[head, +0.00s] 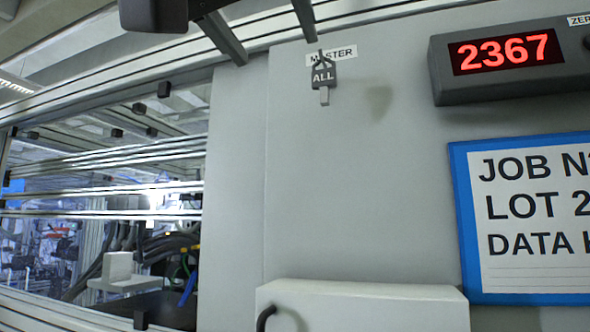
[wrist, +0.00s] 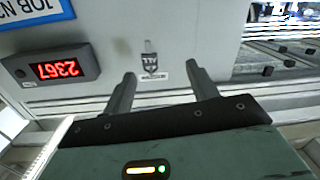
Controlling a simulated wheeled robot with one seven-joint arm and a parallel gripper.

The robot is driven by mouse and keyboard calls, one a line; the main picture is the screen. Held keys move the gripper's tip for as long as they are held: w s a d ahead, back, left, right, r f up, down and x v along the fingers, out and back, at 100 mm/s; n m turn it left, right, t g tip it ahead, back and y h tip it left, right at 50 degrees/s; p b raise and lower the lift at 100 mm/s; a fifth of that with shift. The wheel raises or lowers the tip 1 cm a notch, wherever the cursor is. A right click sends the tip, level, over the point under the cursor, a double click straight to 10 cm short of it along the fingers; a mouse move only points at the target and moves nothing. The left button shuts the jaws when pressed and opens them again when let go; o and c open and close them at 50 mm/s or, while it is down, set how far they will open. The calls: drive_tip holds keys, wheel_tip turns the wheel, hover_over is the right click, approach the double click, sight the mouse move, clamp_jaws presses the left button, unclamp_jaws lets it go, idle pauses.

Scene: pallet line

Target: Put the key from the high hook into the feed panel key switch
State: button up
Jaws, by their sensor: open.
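The key (head: 323,76) has a grey tag marked "ALL" and hangs on a hook below a "MASTER" label (head: 345,54) on the grey wall panel. My gripper (head: 278,51) reaches in from the top of the head view, its fingers spread and empty. One fingertip appears close to the key and label; the other is to the left. In the wrist view, which is upside down, the key (wrist: 150,64) appears between the two open fingertips (wrist: 160,70), beyond them. I cannot tell the exact gap. No key switch can be made out in either view.
A dark display box (head: 505,57) reading 2367 is at upper right. A blue-framed job sheet (head: 462,215) is below it. A pale box (head: 365,308) with a dark curved handle or cable juts out at the bottom. Metal rails and machinery (head: 110,160) are at left. The wall between is bare.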

sight(324, 74)
drive_tip(key=w+d+r+p, duration=0.1)
drive_tip(key=w+d, duration=0.1)
drive_tip(key=w, duration=0.2)
drive_tip(key=w+d+r+m+p, duration=0.1)
drive_tip(key=w+d+p, duration=0.1)
drive_tip(key=w, duration=0.3)
drive_tip(key=w+d+r+m+h+p, duration=0.1)
drive_tip(key=w+d+p, duration=0.1)
drive_tip(key=w+d, duration=0.1)
drive_tip(key=shift+w+r, duration=0.2)
drive_tip(key=shift+w, duration=0.7)
drive_tip(key=shift+w+d+f, duration=0.1)
drive_tip(key=shift+w+d, duration=0.15)
drive_tip(key=shift+w, duration=0.4)
drive_tip(key=shift+c, duration=0.4)
drive_tip(key=c, duration=1)
drive_tip(key=o, duration=0.4)
drive_tip(key=c, duration=0.3)
drive_tip(key=shift+c, duration=0.2)
